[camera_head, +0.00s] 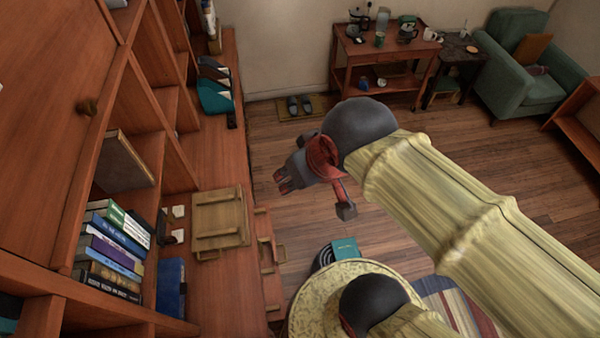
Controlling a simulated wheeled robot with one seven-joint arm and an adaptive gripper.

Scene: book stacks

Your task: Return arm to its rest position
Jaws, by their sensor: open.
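My arm, with pale yellow sleeve-like links and dark joints, reaches from the lower right toward the middle of the picture. My gripper (287,180) is at its end, dark with red parts, and points left toward the bookcase. It is open and I see nothing held in it. It is over the floor, apart from the desk edge. The far side of the gripper is hidden from this view.
A wooden bookcase with a desk ledge (222,285) fills the left, with several books (115,245) and a wooden tray (220,218). A teal book (345,249) lies low near my base. A cart (385,75) and green armchair (520,70) stand at the back. Wooden floor is open between.

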